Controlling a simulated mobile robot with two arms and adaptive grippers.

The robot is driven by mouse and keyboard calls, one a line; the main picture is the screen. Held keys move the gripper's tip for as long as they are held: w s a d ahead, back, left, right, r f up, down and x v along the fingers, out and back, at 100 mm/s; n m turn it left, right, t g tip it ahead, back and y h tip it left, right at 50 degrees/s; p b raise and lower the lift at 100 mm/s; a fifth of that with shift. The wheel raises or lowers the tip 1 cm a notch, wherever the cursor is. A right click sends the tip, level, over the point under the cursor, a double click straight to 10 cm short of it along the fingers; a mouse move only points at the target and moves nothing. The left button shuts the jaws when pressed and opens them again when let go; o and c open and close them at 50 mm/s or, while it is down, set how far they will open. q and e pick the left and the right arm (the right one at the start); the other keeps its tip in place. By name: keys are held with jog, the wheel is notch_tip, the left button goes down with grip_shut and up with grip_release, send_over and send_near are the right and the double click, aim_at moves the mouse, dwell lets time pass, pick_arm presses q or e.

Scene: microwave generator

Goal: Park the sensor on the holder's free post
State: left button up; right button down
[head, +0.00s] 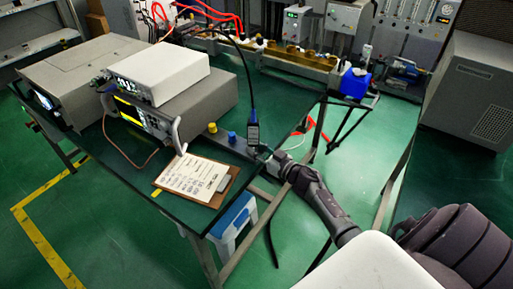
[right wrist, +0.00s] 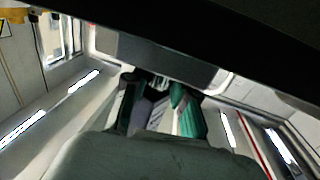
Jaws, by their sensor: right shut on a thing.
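The sensor (head: 253,133) is a dark, slim, upright block with a pale label, at the near right edge of the dark bench in the head view. A black cable rises from its top and arcs back to the left. My right gripper (head: 262,156) is shut on its lower end. A yellow knob (head: 213,127) and a blue knob (head: 232,137) stand on the bench just left of the sensor; I cannot tell whether they belong to the holder. No free post can be made out clearly. The right wrist view is mostly blocked by dark and grey shapes. My left gripper is not in view.
A clipboard (head: 196,179) lies at the bench's near edge. Stacked instruments (head: 160,75) stand on the left of the bench. A blue container (head: 354,84) sits behind right. A blue and white stool (head: 235,222) is below the bench. Green floor is open at right.

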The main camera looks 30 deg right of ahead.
jog(key=shift+a+r+m+h+p, duration=0.15)
jog(key=shift+r+m+h+p, duration=0.15)
jog(key=shift+m+h+p, duration=0.3)
jog(key=shift+f+m+h, duration=0.25)
jog(key=shift+m+h, duration=0.45)
jog(key=shift+h, duration=0.7)
jog(key=c, duration=0.9)
grip_release()
jog(key=s, duration=1.2)
